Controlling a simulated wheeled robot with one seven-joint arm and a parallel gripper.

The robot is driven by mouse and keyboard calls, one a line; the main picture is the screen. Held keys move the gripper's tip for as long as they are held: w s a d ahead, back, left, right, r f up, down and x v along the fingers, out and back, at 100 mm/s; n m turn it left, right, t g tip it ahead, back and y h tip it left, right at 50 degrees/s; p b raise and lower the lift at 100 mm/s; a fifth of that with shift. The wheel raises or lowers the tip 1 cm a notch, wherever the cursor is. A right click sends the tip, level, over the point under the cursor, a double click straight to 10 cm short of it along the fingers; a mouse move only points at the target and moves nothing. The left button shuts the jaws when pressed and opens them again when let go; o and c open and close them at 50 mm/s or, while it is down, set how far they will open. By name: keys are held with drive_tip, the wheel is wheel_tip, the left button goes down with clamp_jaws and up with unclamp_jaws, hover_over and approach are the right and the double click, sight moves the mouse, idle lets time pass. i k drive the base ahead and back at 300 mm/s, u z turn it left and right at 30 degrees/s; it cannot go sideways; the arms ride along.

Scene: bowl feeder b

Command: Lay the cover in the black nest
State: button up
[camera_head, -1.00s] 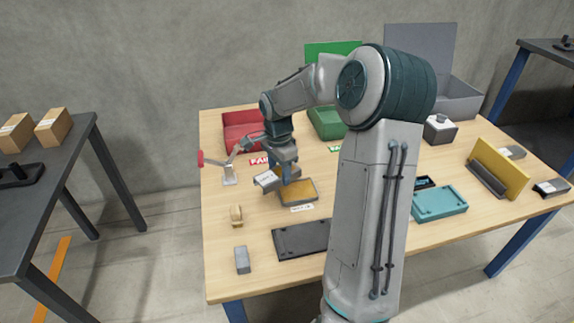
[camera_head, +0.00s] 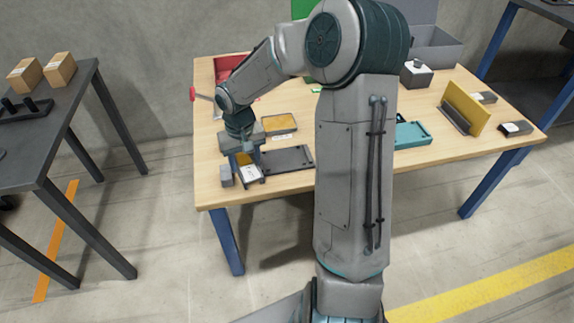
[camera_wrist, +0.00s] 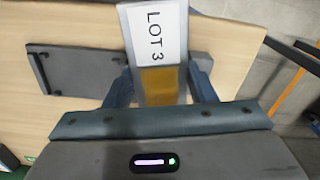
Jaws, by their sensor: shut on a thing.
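My gripper (camera_head: 246,160) is shut on the cover (camera_head: 251,174), a grey piece with a white label and an amber panel. In the wrist view the cover (camera_wrist: 158,85) is between my blue fingers (camera_wrist: 160,90), and its label reads LOT 3. In the head view it is over the front left part of the table, and I cannot tell its height. The black nest (camera_head: 286,159), a flat dark tray, lies just right of my gripper. It also shows at the left in the wrist view (camera_wrist: 75,70) and looks empty.
A grey block (camera_head: 226,176) stands left of the cover. A grey tray with an amber floor (camera_head: 280,123) lies behind the nest. A teal tray (camera_head: 412,134), a yellow upright panel (camera_head: 465,106) and a red bin (camera_head: 229,68) are farther off.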

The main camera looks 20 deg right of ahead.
sight(285, 159)
drive_tip(key=k, duration=1.15)
drive_tip(key=u, duration=0.65)
drive_tip(key=i, duration=1.05)
drive_tip(key=z, duration=0.55)
drive_tip(key=i, duration=0.55)
drive_tip(key=z, duration=0.55)
